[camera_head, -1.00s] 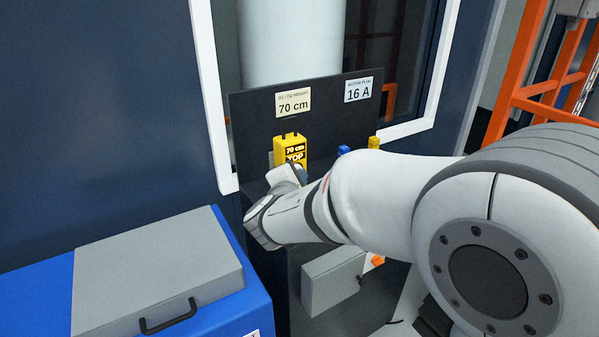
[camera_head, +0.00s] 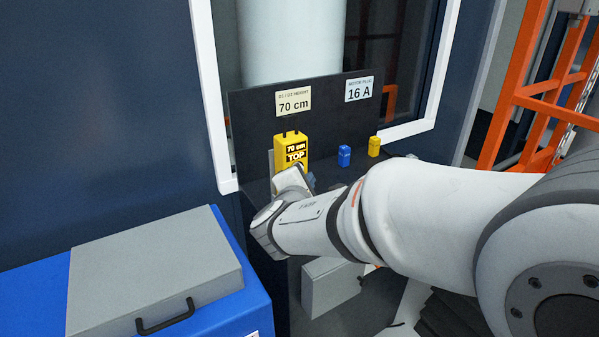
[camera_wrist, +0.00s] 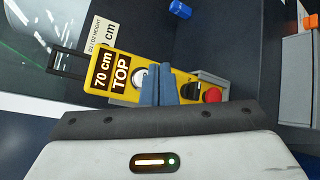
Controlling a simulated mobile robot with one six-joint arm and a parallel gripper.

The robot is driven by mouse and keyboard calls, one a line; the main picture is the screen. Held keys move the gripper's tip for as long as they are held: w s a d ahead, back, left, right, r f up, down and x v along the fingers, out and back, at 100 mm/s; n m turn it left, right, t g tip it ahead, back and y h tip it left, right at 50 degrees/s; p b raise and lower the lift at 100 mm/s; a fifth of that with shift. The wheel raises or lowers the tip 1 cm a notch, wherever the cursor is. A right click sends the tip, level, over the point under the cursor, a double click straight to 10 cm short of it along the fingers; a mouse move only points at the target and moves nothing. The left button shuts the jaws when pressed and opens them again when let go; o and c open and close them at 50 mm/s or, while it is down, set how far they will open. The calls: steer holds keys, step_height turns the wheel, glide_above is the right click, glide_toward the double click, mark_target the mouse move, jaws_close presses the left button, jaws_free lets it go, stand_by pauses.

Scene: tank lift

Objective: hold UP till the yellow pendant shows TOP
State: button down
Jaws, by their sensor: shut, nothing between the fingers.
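The yellow pendant (camera_head: 291,152) stands upright at the dark panel in the head view, and its display reads 70 cm and TOP. In the wrist view the pendant (camera_wrist: 128,70) lies sideways, with the same reading, a white round button (camera_wrist: 139,77), a black button (camera_wrist: 189,91) and a red button (camera_wrist: 212,95). My gripper (camera_wrist: 158,71) is shut and empty, its blue-grey fingertips in front of the pendant face between the white and black buttons. They overlap the white button's edge in the picture; I cannot tell whether they touch. My wrist hides the pendant's lower part in the head view.
A height sign (camera_head: 293,102) reads 70 cm and another sign (camera_head: 359,89) reads 16 A. Small blue (camera_head: 344,156) and yellow (camera_head: 374,146) pieces stand right of the pendant. A grey-lidded blue box (camera_head: 155,270) is at lower left, an orange frame (camera_head: 520,95) at right.

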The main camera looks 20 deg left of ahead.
steer(key=s+d+b, duration=0.1)
steer(key=s+d, duration=0.1)
steer(key=d, duration=0.1)
steer(key=shift+s, duration=0.3)
steer(key=shift+d, duration=0.15)
stand_by(1.2)
steer(key=s+d+f+m+g+h+p, duration=0.15)
steer(key=d+m+g+h, duration=0.35)
steer(key=d, duration=0.7)
steer(key=s+d+r+m+g+h+p, duration=0.1)
steer(key=s+d+m+g+h+p, duration=0.15)
steer(key=d+m, duration=0.8)
steer(key=s+d+f+m+g+y+p, duration=0.1)
steer(key=s+d+m+g+y+p, duration=0.3)
steer(key=s+m, duration=0.6)
steer(key=s+d+g+y, duration=0.1)
steer(key=s+d+y, duration=0.1)
steer(key=s+d, duration=0.1)
steer(key=shift+s, duration=0.25)
steer(key=c, duration=2.1)
jaws_free()
steer(key=shift+d+f, duration=0.1)
